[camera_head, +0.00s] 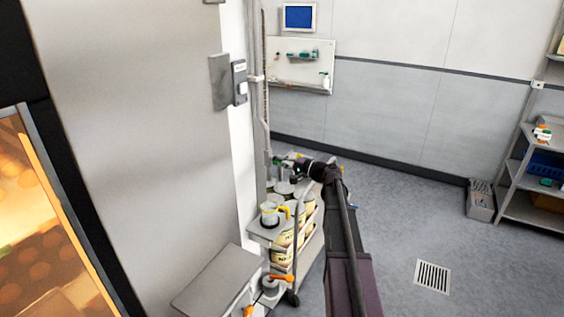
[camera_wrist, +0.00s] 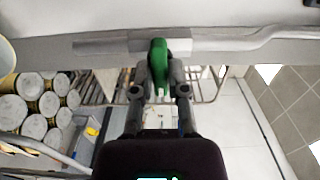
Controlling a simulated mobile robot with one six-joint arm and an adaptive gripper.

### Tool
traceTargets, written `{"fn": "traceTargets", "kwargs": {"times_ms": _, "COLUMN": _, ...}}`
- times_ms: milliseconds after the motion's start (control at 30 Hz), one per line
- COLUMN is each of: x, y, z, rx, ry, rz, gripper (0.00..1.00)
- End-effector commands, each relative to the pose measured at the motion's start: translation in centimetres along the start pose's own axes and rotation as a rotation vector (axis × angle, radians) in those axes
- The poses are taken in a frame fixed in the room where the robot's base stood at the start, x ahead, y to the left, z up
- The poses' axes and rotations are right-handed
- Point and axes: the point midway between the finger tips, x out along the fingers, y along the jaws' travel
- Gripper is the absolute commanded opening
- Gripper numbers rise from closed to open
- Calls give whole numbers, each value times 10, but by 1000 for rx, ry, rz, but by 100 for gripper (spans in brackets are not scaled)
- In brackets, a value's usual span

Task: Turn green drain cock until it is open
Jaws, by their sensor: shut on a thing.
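The green drain cock (camera_wrist: 158,58) sits on a grey horizontal pipe (camera_wrist: 215,44) in the wrist view. Its green handle lies across the pipe and points down toward my gripper. My gripper (camera_wrist: 161,80) has one finger on each side of the handle and is shut on it. In the head view my gripper (camera_head: 300,164) is at the vertical pipe beside the oven, and only a small bit of green shows there. The inner part of the cock is hidden.
A trolley (camera_head: 262,234) with several tins and a jug (camera_head: 270,213) stands just below my arm. The oven's steel side panel (camera_head: 150,120) is on the left. A shelf rack (camera_head: 520,170) stands at the right. The floor around the drain grate (camera_head: 432,277) is clear.

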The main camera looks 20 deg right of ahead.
Motion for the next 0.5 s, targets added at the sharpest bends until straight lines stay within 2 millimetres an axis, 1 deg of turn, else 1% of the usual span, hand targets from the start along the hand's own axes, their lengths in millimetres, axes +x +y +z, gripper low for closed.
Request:
{"fn": "traceTargets", "kwargs": {"times_ms": 167, "x": 0, "y": 0, "z": 0, "rx": -93, "ry": 1, "rz": 0, "gripper": 0}}
{"fn": "traceTargets", "kwargs": {"times_ms": 500, "x": 0, "y": 0, "z": 0, "rx": -344, "ry": 1, "rz": 0, "gripper": 0}}
